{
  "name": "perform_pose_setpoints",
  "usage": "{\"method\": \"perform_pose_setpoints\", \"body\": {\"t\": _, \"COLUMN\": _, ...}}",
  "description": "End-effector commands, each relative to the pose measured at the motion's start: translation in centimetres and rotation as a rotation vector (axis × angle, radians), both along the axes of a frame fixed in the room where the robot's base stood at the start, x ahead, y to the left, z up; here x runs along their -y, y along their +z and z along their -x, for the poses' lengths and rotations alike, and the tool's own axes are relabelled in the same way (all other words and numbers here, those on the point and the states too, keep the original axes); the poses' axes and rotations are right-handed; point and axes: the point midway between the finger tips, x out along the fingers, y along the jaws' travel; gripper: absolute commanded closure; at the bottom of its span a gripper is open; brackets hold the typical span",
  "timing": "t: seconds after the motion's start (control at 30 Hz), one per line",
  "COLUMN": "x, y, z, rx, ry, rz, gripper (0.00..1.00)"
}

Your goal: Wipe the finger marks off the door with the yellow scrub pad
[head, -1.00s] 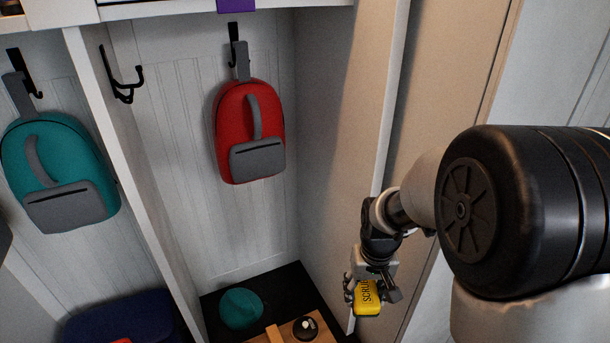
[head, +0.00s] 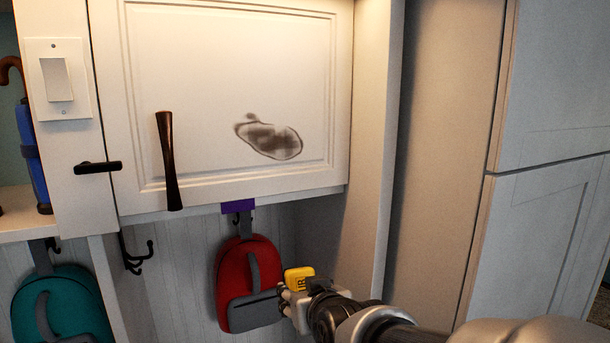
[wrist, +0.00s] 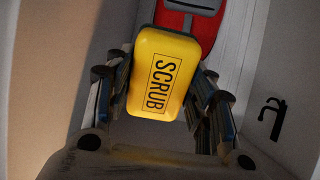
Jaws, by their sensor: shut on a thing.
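The white cabinet door (head: 210,90) fills the upper middle of the head view. A grey-brown smudge (head: 272,140) with a darker outline marks its right half. My gripper (head: 299,290) is below the door, in front of the red backpack. It is shut on the yellow scrub pad (head: 299,276), which is apart from the door. In the wrist view the pad (wrist: 163,72) sits between the fingers, with its "SCRUB" label facing the camera. The pad's far side is hidden.
A dark vertical handle (head: 169,160) is on the door, left of the smudge. A dark horizontal handle (head: 97,167) and a light switch (head: 57,79) are further left. A red backpack (head: 240,290) and a teal backpack (head: 62,308) hang below. A tall panel stands at right.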

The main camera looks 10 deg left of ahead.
Motion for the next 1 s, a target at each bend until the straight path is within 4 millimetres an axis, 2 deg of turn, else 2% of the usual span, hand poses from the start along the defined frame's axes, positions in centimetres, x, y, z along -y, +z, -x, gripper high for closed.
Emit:
{"method": "perform_pose_setpoints", "body": {"t": 0.03, "x": -0.8, "y": 2.7, "z": 0.3, "rx": 0.04, "ry": 0.014, "rz": -0.017, "gripper": 0.7}}
{"method": "perform_pose_setpoints", "body": {"t": 0.17, "x": -2.7, "y": 8.3, "z": 1.2, "rx": 0.147, "ry": 0.049, "rz": -0.067, "gripper": 0.7}}
{"method": "perform_pose_setpoints", "body": {"t": 0.3, "x": -4.8, "y": 15.8, "z": 2.8, "rx": 0.267, "ry": 0.09, "rz": -0.126, "gripper": 0.7}}
{"method": "perform_pose_setpoints", "body": {"t": 0.4, "x": -5.9, "y": 20.4, "z": 4.1, "rx": 0.333, "ry": 0.115, "rz": -0.164, "gripper": 0.7}}
{"method": "perform_pose_setpoints", "body": {"t": 0.5, "x": -6.6, "y": 23.9, "z": 5.2, "rx": 0.378, "ry": 0.132, "rz": -0.19, "gripper": 0.7}}
{"method": "perform_pose_setpoints", "body": {"t": 0.6, "x": -7.0, "y": 26.1, "z": 6.0, "rx": 0.405, "ry": 0.143, "rz": -0.206, "gripper": 0.7}}
{"method": "perform_pose_setpoints", "body": {"t": 0.7, "x": -7.2, "y": 27.1, "z": 6.4, "rx": 0.418, "ry": 0.148, "rz": -0.213, "gripper": 0.7}}
{"method": "perform_pose_setpoints", "body": {"t": 0.87, "x": -7.7, "y": 27.3, "z": 5.9, "rx": 0.422, "ry": 0.149, "rz": -0.215, "gripper": 0.7}}
{"method": "perform_pose_setpoints", "body": {"t": 1.0, "x": -8.4, "y": 27.3, "z": 4.7, "rx": 0.42, "ry": 0.149, "rz": -0.215, "gripper": 0.7}}
